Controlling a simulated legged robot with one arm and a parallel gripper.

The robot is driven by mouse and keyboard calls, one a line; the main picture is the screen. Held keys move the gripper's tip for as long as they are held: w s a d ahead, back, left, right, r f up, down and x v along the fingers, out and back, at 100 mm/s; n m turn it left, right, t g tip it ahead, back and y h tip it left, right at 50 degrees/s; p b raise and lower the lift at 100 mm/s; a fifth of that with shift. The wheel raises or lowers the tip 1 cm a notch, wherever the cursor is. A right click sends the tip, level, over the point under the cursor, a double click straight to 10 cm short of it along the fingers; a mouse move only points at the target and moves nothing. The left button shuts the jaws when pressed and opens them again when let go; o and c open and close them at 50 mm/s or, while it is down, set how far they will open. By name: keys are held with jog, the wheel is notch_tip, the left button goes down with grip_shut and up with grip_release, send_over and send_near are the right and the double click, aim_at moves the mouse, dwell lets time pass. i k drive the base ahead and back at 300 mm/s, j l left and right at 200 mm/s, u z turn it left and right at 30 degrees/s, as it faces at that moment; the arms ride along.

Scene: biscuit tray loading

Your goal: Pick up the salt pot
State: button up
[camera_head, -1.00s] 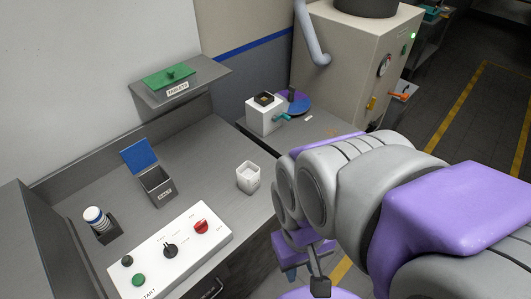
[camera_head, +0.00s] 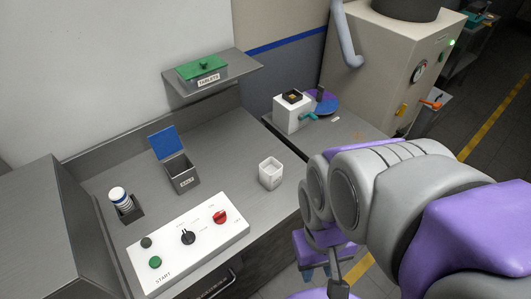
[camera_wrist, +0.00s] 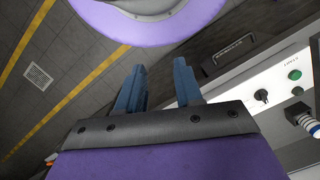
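A grey box (camera_head: 184,182) with a raised blue lid stands on the grey counter in the head view; its small label seems to read SALT. A white cylinder with blue bands (camera_head: 120,198) stands in a dark holder left of it. A white open cup (camera_head: 270,175) stands to its right. I cannot tell for certain which is the salt pot. My gripper (camera_wrist: 160,68) is open in the wrist view, with bare floor between its blue fingers. It is off the counter's front edge, apart from all these things. The banded cylinder also shows at the wrist view's right edge (camera_wrist: 302,120).
A white control panel (camera_head: 205,255) with knobs and buttons lies along the counter's front. A green-lidded TABLETS box (camera_head: 207,72) sits on a raised shelf (camera_head: 245,71). A white dispenser (camera_head: 290,117) and a large beige machine (camera_head: 385,70) stand at the back right.

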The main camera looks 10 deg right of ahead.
aim_at(270, 170)
jog(key=k+j+z, duration=0.2)
jog(key=z, duration=0.2)
jog(key=k+j+z, duration=0.25)
jog(key=z, duration=0.2)
